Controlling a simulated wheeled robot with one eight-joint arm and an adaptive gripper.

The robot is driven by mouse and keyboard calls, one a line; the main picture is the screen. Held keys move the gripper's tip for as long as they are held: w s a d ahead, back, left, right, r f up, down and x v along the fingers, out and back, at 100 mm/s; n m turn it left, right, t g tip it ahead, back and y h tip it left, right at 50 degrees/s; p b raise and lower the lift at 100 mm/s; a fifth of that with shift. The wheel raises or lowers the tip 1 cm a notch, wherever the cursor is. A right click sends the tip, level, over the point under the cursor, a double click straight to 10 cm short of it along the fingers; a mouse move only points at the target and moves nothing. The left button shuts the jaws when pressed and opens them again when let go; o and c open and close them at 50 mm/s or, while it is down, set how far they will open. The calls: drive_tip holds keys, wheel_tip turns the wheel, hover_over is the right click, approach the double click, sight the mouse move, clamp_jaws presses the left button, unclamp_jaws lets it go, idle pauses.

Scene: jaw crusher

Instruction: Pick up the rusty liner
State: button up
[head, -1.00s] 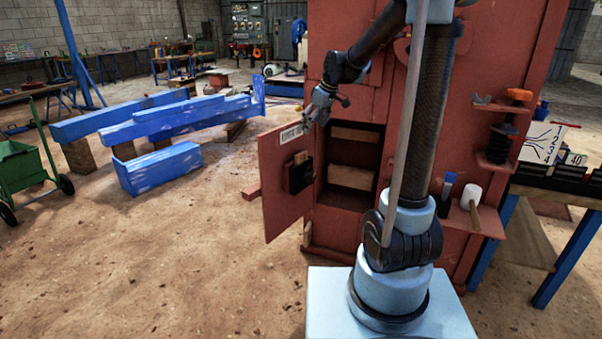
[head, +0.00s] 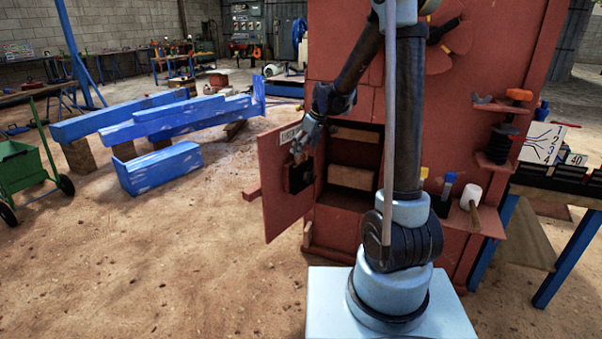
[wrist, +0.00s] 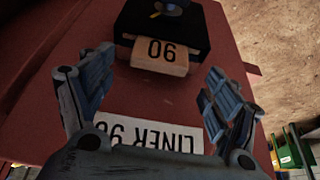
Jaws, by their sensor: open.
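My gripper (head: 300,148) is open and empty in front of the swung-open red door (head: 279,215). In the wrist view its spread fingers (wrist: 158,65) frame the door (wrist: 170,95). An upside-down white label reading "LINER 9…" (wrist: 160,134) lies between the fingers, partly covered. Beyond the fingertips is a black holder (wrist: 190,32) with a tan piece marked "90" (wrist: 160,56) sticking out. The holder also shows on the door in the head view (head: 299,177). No piece is clearly recognizable as the rusty liner.
The red cabinet's opening holds tan blocks, one upper (head: 357,134) and one lower (head: 350,177). A side shelf carries a white-headed mallet (head: 471,197). Blue beams (head: 180,120) and a green cart (head: 25,175) stand left. The dirt floor between is clear.

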drive_tip(key=shift+x, duration=2.2)
clamp_jaws()
